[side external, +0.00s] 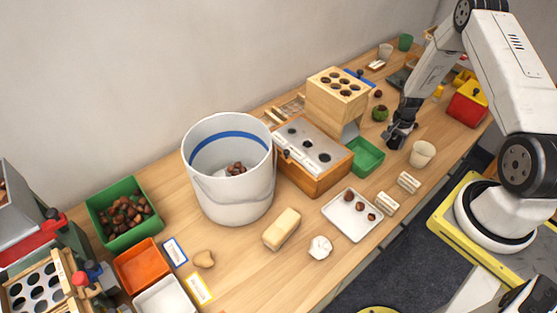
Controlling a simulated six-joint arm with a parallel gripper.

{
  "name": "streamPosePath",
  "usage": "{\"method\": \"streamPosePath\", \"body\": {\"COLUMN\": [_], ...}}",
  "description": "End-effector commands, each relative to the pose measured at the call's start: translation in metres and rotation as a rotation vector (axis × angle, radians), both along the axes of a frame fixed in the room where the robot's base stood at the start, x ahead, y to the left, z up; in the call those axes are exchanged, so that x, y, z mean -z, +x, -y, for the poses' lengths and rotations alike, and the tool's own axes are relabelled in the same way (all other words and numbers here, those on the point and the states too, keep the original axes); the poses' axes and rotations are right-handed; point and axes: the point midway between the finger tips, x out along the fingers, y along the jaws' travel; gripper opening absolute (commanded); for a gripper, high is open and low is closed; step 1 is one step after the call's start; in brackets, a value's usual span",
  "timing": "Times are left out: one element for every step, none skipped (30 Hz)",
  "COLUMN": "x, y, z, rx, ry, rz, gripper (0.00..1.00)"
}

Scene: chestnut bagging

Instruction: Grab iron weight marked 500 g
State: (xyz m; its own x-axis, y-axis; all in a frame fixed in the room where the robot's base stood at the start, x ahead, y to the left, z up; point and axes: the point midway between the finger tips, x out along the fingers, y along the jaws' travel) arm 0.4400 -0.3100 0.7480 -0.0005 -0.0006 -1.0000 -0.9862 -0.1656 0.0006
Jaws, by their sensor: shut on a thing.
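My gripper (393,142) is at the right part of the bench, pointing down close to the wood, between the green tray and the white cup. Its dark fingers are shut on a small dark thing, which I take to be the iron weight. The fingers hide most of it, and dark on dark its outline is hard to separate. No 500 g marking can be read at this size. I cannot tell whether it touches the bench.
The green tray (374,149) is just left of my gripper, and a white cup (422,153) is close on the right. A round green thing (379,113) and a wooden box with holes (318,97) stand behind. A large white bucket (230,201) stands left. Bare wood lies between the cup and tray.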

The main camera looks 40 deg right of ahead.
Motion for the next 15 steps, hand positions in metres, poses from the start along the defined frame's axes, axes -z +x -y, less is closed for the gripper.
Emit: {"method": "streamPosePath", "body": {"x": [-0.001, -0.001, -0.002, -0.002, -0.003, -0.004, -0.006, -0.007, -0.009, -0.011, -0.013, -0.016, -0.019, -0.022, -0.026], "y": [0.001, 0.001, 0.001, 0.001, 0.001, 0.001, 0.001, 0.001, 0.001, 0.001, 0.001, 0.001, 0.001, 0.001, 0.001], "z": [0.001, 0.001, 0.001, 0.001, 0.001, 0.001, 0.001, 0.001, 0.001, 0.001, 0.001, 0.001, 0.001, 0.001, 0.001], "rx": [0.000, 0.000, 0.000, 0.000, 0.000, 0.000, 0.000, 0.000, 0.000, 0.000, 0.000, 0.000, 0.000, 0.000, 0.000], "ry": [-0.002, -0.002, -0.002, -0.002, -0.002, -0.002, -0.002, -0.002, -0.003, -0.002, -0.001, -0.002, -0.001, -0.002, -0.002], "rz": [0.001, 0.001, 0.001, 0.001, 0.001, 0.002, 0.002, 0.002, 0.002, 0.003, 0.003, 0.002, 0.003, 0.003, 0.004], "gripper": [0.00, 0.00, 0.00, 0.00, 0.00, 0.00, 0.00, 0.00, 0.00, 0.00, 0.00, 0.00, 0.00, 0.00, 0.00]}}
